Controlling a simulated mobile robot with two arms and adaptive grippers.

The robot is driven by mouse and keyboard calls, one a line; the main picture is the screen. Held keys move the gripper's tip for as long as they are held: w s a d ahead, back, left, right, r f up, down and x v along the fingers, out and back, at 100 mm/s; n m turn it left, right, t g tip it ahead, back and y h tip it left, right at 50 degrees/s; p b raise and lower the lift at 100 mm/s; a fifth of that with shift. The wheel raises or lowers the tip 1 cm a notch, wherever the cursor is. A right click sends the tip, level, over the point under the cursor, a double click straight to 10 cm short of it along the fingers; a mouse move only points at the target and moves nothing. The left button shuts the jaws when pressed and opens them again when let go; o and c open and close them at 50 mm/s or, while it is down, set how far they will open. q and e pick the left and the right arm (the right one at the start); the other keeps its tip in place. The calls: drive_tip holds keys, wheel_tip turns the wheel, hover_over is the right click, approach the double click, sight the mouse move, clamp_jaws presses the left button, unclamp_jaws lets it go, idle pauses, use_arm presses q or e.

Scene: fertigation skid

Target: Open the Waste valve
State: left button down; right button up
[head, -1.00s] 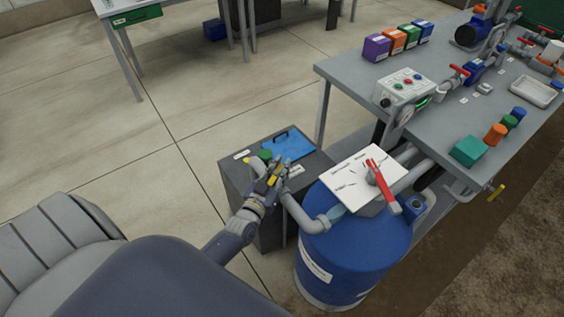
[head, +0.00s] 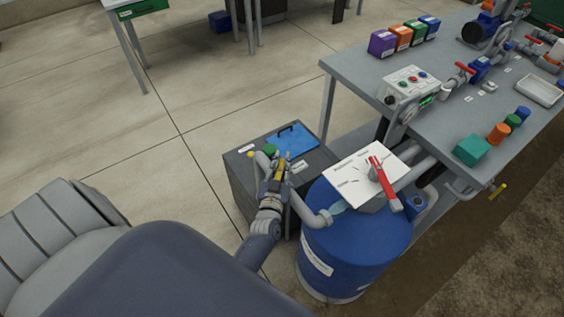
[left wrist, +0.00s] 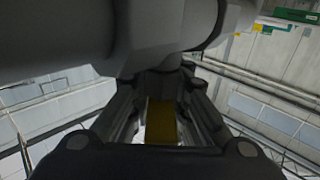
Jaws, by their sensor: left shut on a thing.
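My left gripper (head: 280,172) is at the grey pipework beside the blue drum (head: 350,245), above the dark grey box. It is shut on a yellow valve handle, which shows between the fingers in the left wrist view (left wrist: 161,122). In the head view the fingers and wrist cover most of this handle and its valve body. I cannot read a Waste label there. My right gripper is not in view.
The dark grey box (head: 237,178) has a blue panel (head: 297,140) on top. A grey bench (head: 440,125) at right carries a control box (head: 410,84), colored blocks and red-handled valves. Another yellow handle (head: 498,191) sticks out below the bench. The floor at left is open.

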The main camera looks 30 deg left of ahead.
use_arm(q)
drive_tip(key=c, duration=1.6)
unclamp_jaws()
drive_tip(key=shift+o, duration=0.2)
drive_tip(key=shift+m+h, duration=0.3)
